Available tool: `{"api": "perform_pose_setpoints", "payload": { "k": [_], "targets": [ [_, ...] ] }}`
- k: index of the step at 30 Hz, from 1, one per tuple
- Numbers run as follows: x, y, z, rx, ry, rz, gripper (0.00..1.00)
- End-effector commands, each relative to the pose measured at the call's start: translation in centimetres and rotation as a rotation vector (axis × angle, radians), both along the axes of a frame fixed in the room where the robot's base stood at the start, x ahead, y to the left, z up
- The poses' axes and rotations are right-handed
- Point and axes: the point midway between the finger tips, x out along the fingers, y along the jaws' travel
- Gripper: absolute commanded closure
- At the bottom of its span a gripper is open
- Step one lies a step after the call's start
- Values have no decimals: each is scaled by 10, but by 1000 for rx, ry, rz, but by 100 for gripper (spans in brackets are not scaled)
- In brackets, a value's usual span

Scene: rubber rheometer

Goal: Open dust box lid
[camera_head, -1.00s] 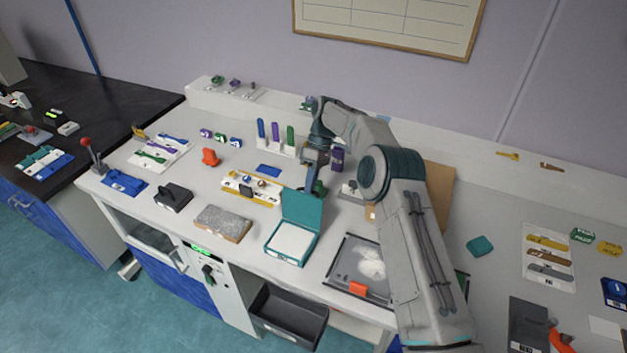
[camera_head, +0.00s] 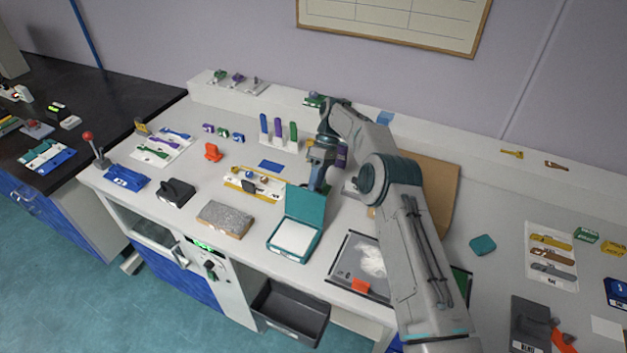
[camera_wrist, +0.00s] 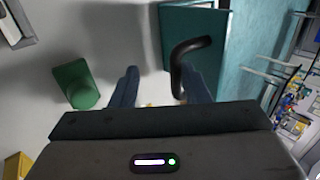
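The teal box (camera_head: 283,253), which I take to be the dust box, stands near the front of the white bench. Its teal lid (camera_head: 305,205) stands raised at the back, with a white surface showing inside. My gripper (camera_head: 319,181) is low, just behind the lid. In the wrist view my gripper (camera_wrist: 161,88) has its two fingers apart. A teal panel (camera_wrist: 208,28), seemingly the lid, shows at top, with a curved black handle (camera_wrist: 194,44) close to the right finger. I cannot tell whether they touch.
A green block (camera_wrist: 76,85) stands left of the fingers in the wrist view. A yellow-white rack (camera_head: 252,184) lies left of the lid, a grey slab (camera_head: 225,218) left of the box. A dark tray (camera_head: 345,278) lies right of it. An open drawer (camera_head: 290,312) juts out below.

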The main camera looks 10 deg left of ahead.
Motion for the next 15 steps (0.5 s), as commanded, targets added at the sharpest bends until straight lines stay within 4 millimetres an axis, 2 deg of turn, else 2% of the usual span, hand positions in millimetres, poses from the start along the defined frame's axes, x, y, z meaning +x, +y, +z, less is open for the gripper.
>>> {"api": "perform_pose_setpoints", "payload": {
  "k": [15],
  "targets": [
    [0,4,5,5,-9,3,67]
  ]
}}
